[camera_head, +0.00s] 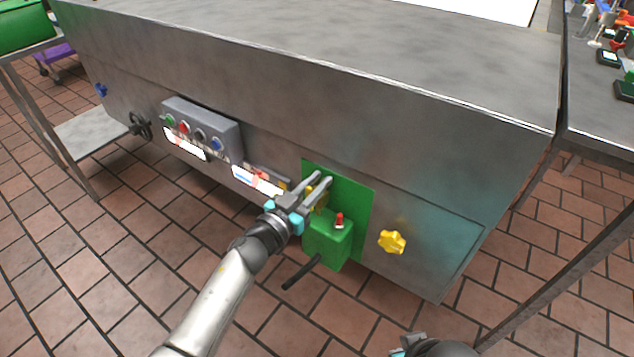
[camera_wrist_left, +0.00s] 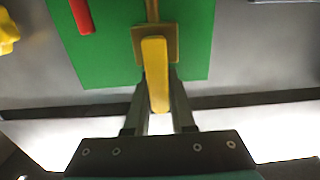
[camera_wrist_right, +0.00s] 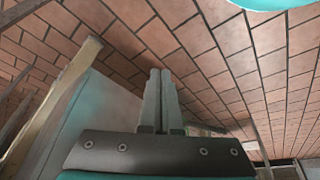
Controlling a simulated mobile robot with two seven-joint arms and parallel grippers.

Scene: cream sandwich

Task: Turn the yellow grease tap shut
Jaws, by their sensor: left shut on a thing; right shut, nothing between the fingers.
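The yellow tap handle (camera_wrist_left: 157,75) is a flat lever on a brass-coloured body (camera_wrist_left: 170,32) at the green back plate (camera_head: 347,200). My left gripper (camera_head: 322,180) is at the tap and partly hides it in the head view. In the left wrist view the fingers are shut on the handle, one on each side, and the handle points down the picture. My right gripper shows in the right wrist view (camera_wrist_right: 162,85), shut and empty, over the tiled floor. In the head view only a part of the right arm shows at the bottom edge.
A green box (camera_head: 328,243) with a red piece (camera_head: 339,221) on top and a dark spout stands below the tap. A yellow star knob (camera_head: 392,242) sits to the right on the steel cabinet (camera_head: 430,215). A grey button panel (camera_head: 202,128) is to the left.

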